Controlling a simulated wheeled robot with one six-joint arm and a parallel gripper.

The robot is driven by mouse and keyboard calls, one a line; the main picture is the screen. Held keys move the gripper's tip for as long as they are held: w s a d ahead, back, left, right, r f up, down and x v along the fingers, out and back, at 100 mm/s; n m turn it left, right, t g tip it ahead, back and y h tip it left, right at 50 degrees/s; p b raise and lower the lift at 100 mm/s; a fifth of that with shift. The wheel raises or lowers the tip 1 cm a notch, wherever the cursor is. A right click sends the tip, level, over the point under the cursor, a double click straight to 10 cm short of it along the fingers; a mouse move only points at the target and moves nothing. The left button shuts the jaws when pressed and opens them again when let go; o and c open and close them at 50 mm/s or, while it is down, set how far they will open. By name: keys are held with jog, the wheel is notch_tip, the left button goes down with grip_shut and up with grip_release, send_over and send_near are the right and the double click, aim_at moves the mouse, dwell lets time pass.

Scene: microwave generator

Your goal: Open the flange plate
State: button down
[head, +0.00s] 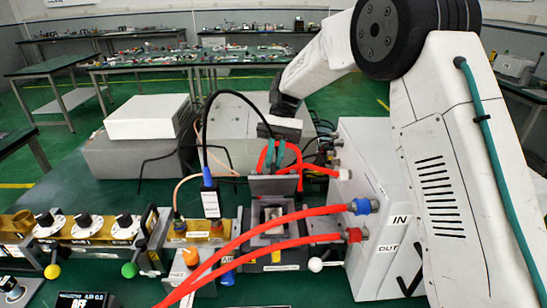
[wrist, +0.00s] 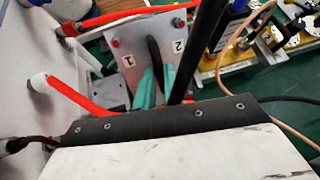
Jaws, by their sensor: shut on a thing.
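The flange plate (wrist: 134,48) is a grey metal plate with labels 1 and 2, red knobs near its corners and a dark oval part in its middle. In the head view the plate (head: 273,186) stands raised behind a block (head: 262,229) with a square opening. My gripper (head: 277,155) reaches down to it from behind and above. In the wrist view its teal fingers (wrist: 156,86) are shut at the dark middle part of the plate. The exact contact is partly hidden by the fingers.
Red hoses (head: 244,239) cross in front of the block to a white box (head: 378,195) marked IN and OUT. A black cable (head: 207,118) arcs close to my gripper. Brass parts with dials (head: 88,229) line the left. Grey and white boxes (head: 148,116) stand behind.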

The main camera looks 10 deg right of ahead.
jog(key=c, duration=1.5)
grip_release()
jog(key=shift+w, duration=0.1)
jog(key=shift+r, duration=0.35)
jog(key=s+d+r, duration=0.1)
jog(key=s, duration=0.4)
jog(key=s+d+r, duration=0.1)
jog(key=s, duration=0.4)
jog(key=s+d+r, duration=0.1)
jog(key=s+r, duration=0.1)
jog(key=s, duration=0.3)
jog(key=shift+s+d+r, duration=0.1)
jog(key=shift+s+d, duration=0.15)
jog(key=shift+s, duration=0.1)
